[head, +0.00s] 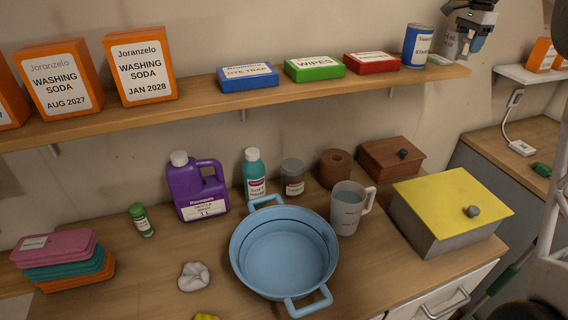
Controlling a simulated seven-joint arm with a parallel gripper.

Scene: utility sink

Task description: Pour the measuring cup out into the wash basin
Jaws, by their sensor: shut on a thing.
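The measuring cup (346,212) is a translucent grey cup with its handle on the right. It stands upright on the counter and holds some bluish liquid. The wash basin (240,255) is light blue and round, with two loop handles and a dark line inside its wall. It stands just left of the cup; I cannot tell whether it holds liquid. My gripper (469,38) is at the top right, by the shelf's right end, far above and right of the cup. It is shut on a pale can (452,41), partly hidden by the gripper.
The shelf (300,92) carries washing soda boxes (140,66), small packets and a blue can (417,46). A purple jug (199,188), teal bottle (254,176) and dark jar (292,178) stand behind the basin. A yellow-lidded box (452,212) stands right of the cup.

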